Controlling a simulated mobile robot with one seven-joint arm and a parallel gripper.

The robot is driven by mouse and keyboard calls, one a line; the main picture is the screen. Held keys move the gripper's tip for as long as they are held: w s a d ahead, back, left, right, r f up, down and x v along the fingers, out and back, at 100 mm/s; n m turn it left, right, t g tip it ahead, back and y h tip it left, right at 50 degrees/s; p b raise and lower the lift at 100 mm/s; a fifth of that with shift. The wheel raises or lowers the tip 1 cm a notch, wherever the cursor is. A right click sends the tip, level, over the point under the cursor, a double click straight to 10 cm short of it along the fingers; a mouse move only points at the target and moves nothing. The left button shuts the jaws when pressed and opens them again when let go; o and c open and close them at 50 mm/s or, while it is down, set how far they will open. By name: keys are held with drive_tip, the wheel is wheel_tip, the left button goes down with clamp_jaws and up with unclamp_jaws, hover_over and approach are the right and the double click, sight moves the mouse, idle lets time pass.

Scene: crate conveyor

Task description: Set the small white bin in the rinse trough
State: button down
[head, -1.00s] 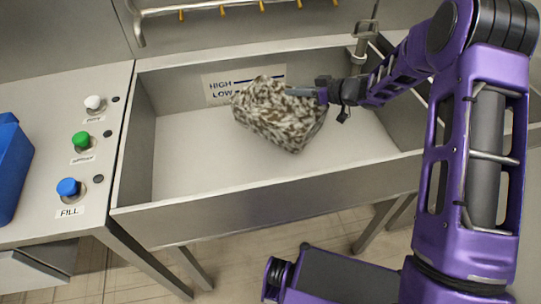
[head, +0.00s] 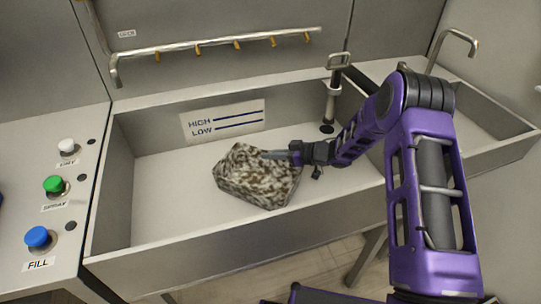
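The small bin (head: 257,180) is white but heavily mottled with brown. It is inside the outline of the rinse trough (head: 160,238), in front of the HIGH/LOW level label (head: 222,121). It looks tilted, and I cannot tell whether its underside touches the trough floor. My gripper (head: 272,155) reaches in from the right, with its fingers shut at the bin's upper right edge. The far finger is hidden.
A drain post with a handle (head: 333,95) stands at the trough's back right. A second basin (head: 480,105) is to the right. DRY, SPRAY and FILL buttons (head: 53,184) sit on the left panel. A spray bar (head: 215,42) hangs on the back wall. The trough's left floor is clear.

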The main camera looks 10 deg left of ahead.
drive_tip(key=shift+f, duration=0.15)
drive_tip(key=c, duration=1)
unclamp_jaws()
drive_tip(key=shift+c, duration=0.2)
drive_tip(key=shift+r, duration=0.3)
drive_tip(key=p+v, duration=0.1)
drive_tip(key=v, duration=1.1)
drive_tip(key=shift+p, duration=0.3)
